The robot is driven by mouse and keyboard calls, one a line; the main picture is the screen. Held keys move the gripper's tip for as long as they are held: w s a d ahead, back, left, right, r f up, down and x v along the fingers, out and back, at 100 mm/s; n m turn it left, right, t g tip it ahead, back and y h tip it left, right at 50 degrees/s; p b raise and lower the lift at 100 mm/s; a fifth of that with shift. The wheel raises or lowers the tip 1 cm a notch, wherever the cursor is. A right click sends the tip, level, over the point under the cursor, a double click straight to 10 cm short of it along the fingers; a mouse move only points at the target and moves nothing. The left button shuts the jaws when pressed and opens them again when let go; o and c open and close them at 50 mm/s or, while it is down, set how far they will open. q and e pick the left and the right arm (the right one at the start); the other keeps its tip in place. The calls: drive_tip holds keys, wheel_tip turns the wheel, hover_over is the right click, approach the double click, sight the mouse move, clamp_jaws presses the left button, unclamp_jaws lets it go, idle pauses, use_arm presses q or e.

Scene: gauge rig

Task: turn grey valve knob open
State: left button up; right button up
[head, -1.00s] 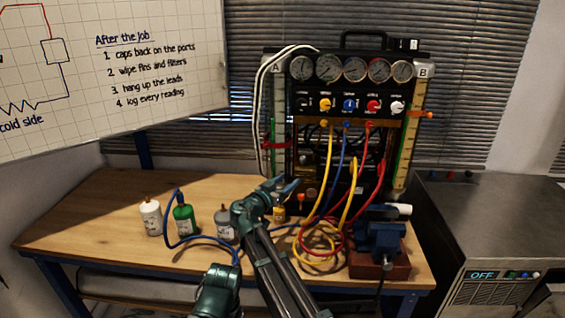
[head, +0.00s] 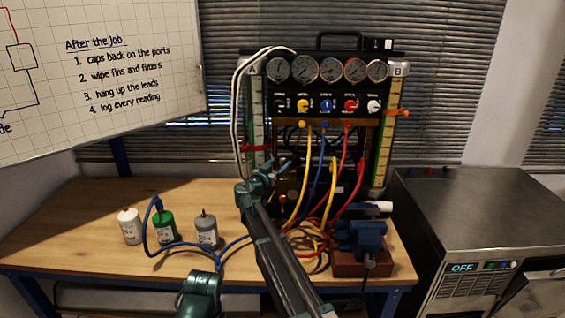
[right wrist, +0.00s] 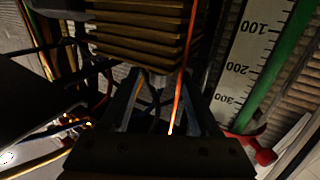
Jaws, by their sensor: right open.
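The gauge rig (head: 325,88) stands upright at the back of the bench. Its panel has a row of small knobs: a dark one (head: 280,106), a yellow, a blue, a red and a pale one (head: 374,106). I cannot tell for sure which is the grey valve knob. My right gripper (head: 284,170) is at the rig's lower left, below the knob row. In the right wrist view its fingers (right wrist: 160,105) are spread. A grey part (right wrist: 157,80) beneath a ribbed brown block (right wrist: 145,35) shows beyond and between them; contact is unclear.
Yellow, blue and red hoses (head: 330,185) hang before the rig. A blue vise (head: 358,238) stands at the bench's right. White, green and grey bottles (head: 206,231) stand at left. A marked scale (right wrist: 245,65) is beside the gripper.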

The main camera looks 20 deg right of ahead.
drive_tip(key=shift+x, duration=1.05)
clamp_jaws()
